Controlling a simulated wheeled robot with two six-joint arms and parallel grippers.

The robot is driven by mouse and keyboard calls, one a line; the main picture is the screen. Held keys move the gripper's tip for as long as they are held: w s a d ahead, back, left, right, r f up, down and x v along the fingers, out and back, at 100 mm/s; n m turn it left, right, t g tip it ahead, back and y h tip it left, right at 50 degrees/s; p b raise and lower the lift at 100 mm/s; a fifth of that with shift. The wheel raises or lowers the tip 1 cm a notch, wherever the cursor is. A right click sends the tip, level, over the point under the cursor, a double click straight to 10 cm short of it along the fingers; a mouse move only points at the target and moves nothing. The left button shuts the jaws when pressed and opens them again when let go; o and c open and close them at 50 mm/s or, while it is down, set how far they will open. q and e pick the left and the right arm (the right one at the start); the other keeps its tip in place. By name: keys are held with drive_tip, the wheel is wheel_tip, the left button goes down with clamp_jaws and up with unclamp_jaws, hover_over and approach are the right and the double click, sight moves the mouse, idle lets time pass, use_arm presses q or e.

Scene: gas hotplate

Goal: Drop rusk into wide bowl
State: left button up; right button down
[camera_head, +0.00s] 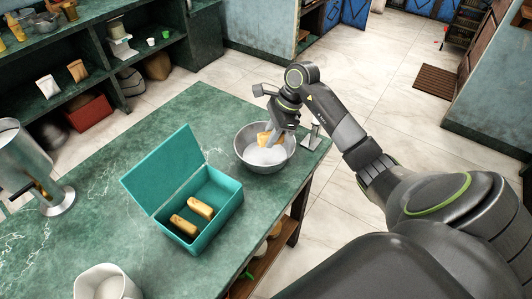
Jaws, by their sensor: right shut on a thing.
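A rusk (264,140), tan and toasted, is between the fingers of my right gripper (274,138). My right gripper points down over the wide bowl (241,158), and is shut on the rusk. The wide bowl is round, grey and metallic, with a pale inside, and stands on the green counter near its far right edge. The rusk appears inside the rim outline; I cannot tell if it touches the bowl. Two more rusks, one (201,208) and another (184,224), lie in the open teal box (222,213). My left gripper is not in view.
The teal box's raised lid (160,169) stands to its left. A metal vessel (30,160) is at the far left and a white container (103,283) at the front. A small metal stand (313,138) is right of the bowl. Green counter (110,235) is bare left of the box.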

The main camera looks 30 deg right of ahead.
drive_tip(key=shift+s+f, duration=0.1)
drive_tip(key=shift+f, duration=0.1)
drive_tip(key=c, duration=1.2)
unclamp_jaws()
drive_tip(key=shift+c, duration=0.2)
drive_tip(key=shift+d+r, duration=0.1)
drive_tip(key=b+v, duration=0.2)
drive_tip(key=v, duration=1.5)
drive_tip(key=shift+s+r, duration=0.1)
